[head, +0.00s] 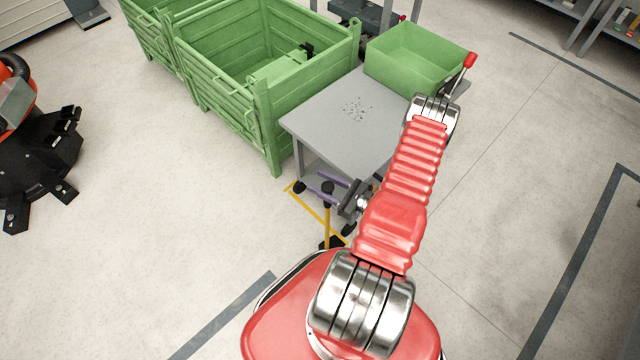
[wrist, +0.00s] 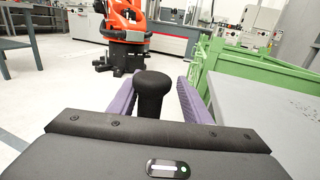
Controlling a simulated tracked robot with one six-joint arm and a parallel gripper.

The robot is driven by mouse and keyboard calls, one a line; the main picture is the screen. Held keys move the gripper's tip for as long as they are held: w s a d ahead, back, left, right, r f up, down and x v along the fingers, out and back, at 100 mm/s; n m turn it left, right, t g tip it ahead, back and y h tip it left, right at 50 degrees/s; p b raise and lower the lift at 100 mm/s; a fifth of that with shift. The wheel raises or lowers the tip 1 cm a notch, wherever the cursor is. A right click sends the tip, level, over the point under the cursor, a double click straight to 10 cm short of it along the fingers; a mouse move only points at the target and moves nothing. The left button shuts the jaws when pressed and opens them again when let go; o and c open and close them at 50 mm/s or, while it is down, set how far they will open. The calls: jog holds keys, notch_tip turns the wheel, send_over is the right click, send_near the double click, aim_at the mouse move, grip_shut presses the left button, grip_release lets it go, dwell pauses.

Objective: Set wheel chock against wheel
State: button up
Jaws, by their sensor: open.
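The wheel chock appears in the head view as a yellow upright handle (head: 327,220) with a black knob (head: 328,187) on top and a dark foot (head: 332,243) on the floor. My gripper (head: 315,181) is open, its two purple fingers level at knob height beside the cart. In the wrist view the black knob (wrist: 154,90) stands upright between the open fingers, with a visible gap on each side. The grey cart (head: 335,125) has dark wheels, one at its near left corner (head: 299,187) and one at its near corner (head: 348,230). Wheel contact with the foot is unclear.
A green bin (head: 412,62) sits at the cart's far end. Yellow lines (head: 300,201) mark the floor by the handle. An orange robot (head: 20,110) stands far left. Floor at lower left is clear.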

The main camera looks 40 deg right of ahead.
jog(key=shift+f, duration=0.1)
jog(key=v, duration=1.3)
jog(key=shift+s, duration=0.4)
dwell(0.4)
